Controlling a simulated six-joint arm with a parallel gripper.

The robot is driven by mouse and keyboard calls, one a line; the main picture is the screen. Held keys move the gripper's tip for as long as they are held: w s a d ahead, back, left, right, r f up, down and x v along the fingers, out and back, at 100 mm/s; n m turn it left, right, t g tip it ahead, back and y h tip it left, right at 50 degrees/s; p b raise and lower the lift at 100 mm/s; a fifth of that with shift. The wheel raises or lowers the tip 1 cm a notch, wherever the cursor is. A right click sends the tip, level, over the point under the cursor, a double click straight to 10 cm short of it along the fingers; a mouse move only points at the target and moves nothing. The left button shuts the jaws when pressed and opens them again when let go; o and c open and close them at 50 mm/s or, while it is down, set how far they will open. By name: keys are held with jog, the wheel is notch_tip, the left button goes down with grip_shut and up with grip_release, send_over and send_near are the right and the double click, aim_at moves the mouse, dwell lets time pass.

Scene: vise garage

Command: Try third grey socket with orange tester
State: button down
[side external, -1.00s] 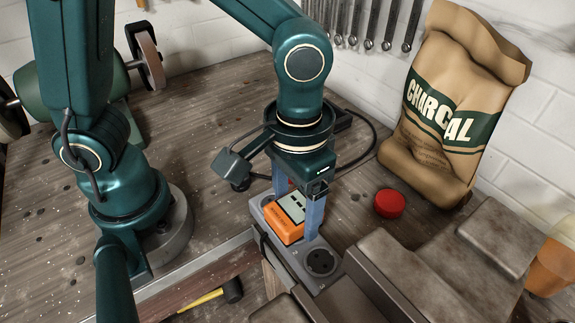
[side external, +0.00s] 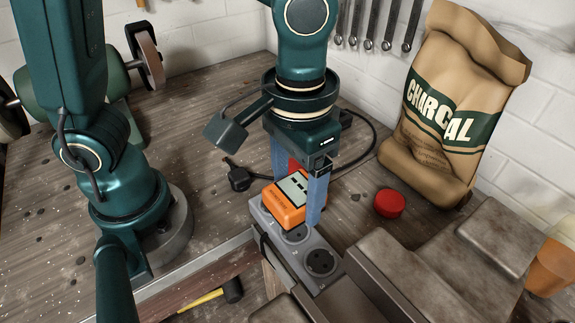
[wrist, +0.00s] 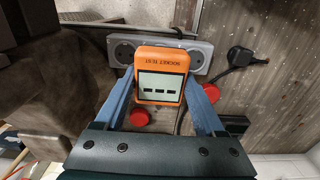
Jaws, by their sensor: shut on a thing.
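My gripper (side external: 298,205) is shut on the orange socket tester (side external: 287,211), with one blue finger on each side. The tester is tilted in the side view and held above the grey socket strip (side external: 327,285), apart from it. Its display (wrist: 161,88) shows only dashes in the wrist view. Two round sockets show in the side view: a middle one (side external: 296,235) just below the tester and an end one (side external: 320,262) nearest the camera. The far end of the strip is partly hidden by the tester. A socket (wrist: 123,52) also shows left of the tester in the wrist view.
A black plug (side external: 240,180) with a cable lies behind the strip. A red round cap (side external: 388,203) lies to the right. A metal vise (side external: 415,265) stands close at the strip's right. A charcoal bag (side external: 450,110) leans on the wall.

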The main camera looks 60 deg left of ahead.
jog(key=shift+r, duration=0.1)
dwell(0.3)
jog(key=shift+w+d+r, duration=0.15)
jog(key=shift+r, duration=0.05)
send_over(321, 261)
jog(key=shift+r, duration=0.25)
jog(key=shift+f, duration=0.1)
jog(key=shift+f, duration=2.8)
jog(key=shift+f, duration=0.65)
grip_release()
